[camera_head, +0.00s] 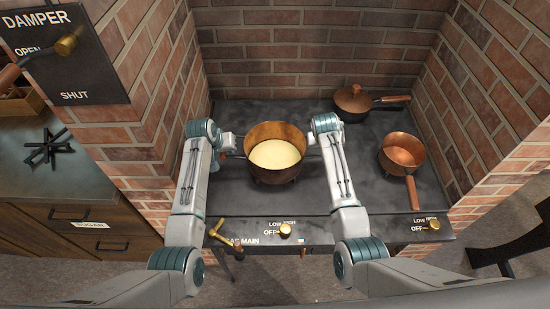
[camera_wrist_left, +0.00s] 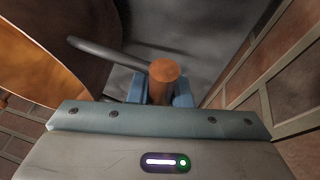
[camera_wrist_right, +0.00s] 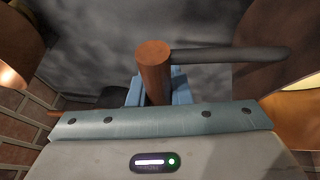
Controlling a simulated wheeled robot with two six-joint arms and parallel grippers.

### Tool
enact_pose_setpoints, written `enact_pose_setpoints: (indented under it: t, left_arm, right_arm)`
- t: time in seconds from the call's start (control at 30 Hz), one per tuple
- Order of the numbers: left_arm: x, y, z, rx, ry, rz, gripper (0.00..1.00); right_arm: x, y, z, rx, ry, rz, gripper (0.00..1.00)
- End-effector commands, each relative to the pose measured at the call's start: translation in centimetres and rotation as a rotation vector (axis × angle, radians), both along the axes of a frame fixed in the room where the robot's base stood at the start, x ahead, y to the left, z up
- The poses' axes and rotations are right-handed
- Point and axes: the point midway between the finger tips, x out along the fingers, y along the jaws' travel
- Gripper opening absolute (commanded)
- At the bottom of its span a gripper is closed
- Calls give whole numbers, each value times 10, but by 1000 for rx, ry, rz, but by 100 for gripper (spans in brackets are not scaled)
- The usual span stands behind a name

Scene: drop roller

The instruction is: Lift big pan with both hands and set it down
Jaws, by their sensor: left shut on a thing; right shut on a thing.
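The big copper pan (camera_head: 275,175) holds a pale yellow content (camera_head: 274,154) and appears upright at the middle of the dark stove top. My left gripper (camera_head: 228,145) is at the pan's left side, shut on a wooden handle grip (camera_wrist_left: 164,72) in the left wrist view. My right gripper (camera_wrist_right: 154,90) is shut on the wooden grip (camera_wrist_right: 154,62) at the pan's right side; in the head view its jaws are mostly hidden behind my arm. Dark metal rods join the grips to the pan. I cannot tell whether the pan's base touches the stove.
A lidded copper pan (camera_head: 352,102) stands at the back right, and a small copper saucepan (camera_head: 402,150) stands at the right with its handle toward the front. Brick walls (camera_head: 310,50) close the stove top (camera_head: 320,190) at the back and sides. Brass knobs (camera_head: 285,230) line the front edge.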

Motion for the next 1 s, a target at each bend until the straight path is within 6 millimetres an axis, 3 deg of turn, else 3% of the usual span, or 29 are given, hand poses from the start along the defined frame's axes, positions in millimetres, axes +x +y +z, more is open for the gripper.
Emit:
enact_pose_setpoints:
  t: [0.53, 1.0]
  left_arm:
    - [0, 0, 0, 0, 0, 0, 0]
    - [1, 0, 20, -1, -3, 0, 0]
  right_arm:
    - [0, 0, 0, 0, 0, 0, 0]
    - [1, 0, 20, 0, -4, 0, 0]
